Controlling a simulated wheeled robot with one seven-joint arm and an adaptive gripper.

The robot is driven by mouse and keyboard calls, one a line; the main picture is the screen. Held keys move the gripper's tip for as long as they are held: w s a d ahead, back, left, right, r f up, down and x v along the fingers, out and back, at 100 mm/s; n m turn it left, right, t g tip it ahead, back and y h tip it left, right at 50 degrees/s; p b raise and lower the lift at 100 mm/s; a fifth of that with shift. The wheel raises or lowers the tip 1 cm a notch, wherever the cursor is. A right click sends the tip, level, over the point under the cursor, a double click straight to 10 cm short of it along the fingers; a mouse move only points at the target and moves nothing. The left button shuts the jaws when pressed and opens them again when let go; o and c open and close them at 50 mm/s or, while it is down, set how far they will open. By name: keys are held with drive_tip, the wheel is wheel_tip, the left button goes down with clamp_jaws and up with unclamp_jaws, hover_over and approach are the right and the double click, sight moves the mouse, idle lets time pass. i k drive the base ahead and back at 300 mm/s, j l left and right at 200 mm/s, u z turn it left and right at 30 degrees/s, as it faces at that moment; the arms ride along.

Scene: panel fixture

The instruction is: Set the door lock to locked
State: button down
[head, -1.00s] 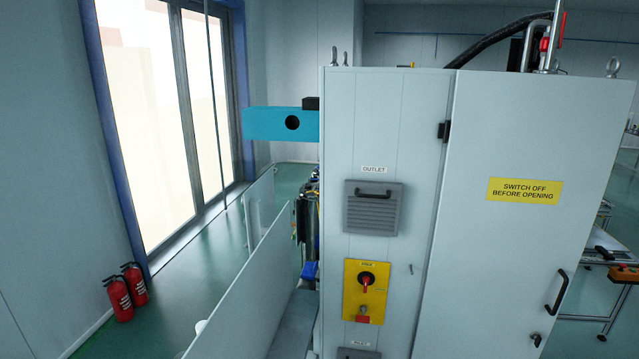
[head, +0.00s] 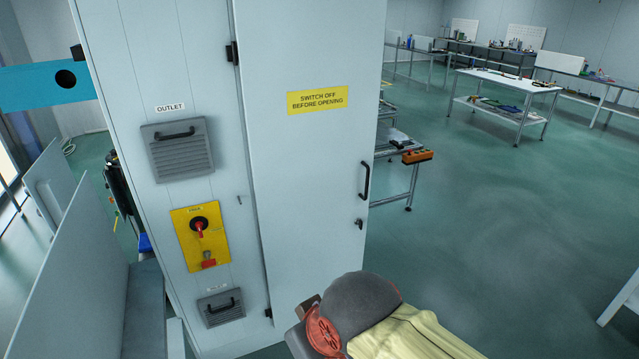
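The cabinet door (head: 310,170) is a tall pale grey panel that appears closed. The door lock (head: 359,223) is a small dark fitting near the door's right edge, below the black door handle (head: 366,180). It is too small to tell which way it is turned. A grey, red and beige part of my arm shows at the bottom, in front of the door's lower part. The fingers of my gripper are not in view.
Left of the door is a yellow plate (head: 183,226) with a red rotary switch (head: 199,228), between two vent grilles. A yellow sign (head: 317,100) reads "SWITCH OFF BEFORE OPENING". A bench (head: 401,150) stands behind the cabinet. Open green floor (head: 490,240) lies right.

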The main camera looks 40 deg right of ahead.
sight(357, 222)
drive_tip(key=z, duration=1.25)
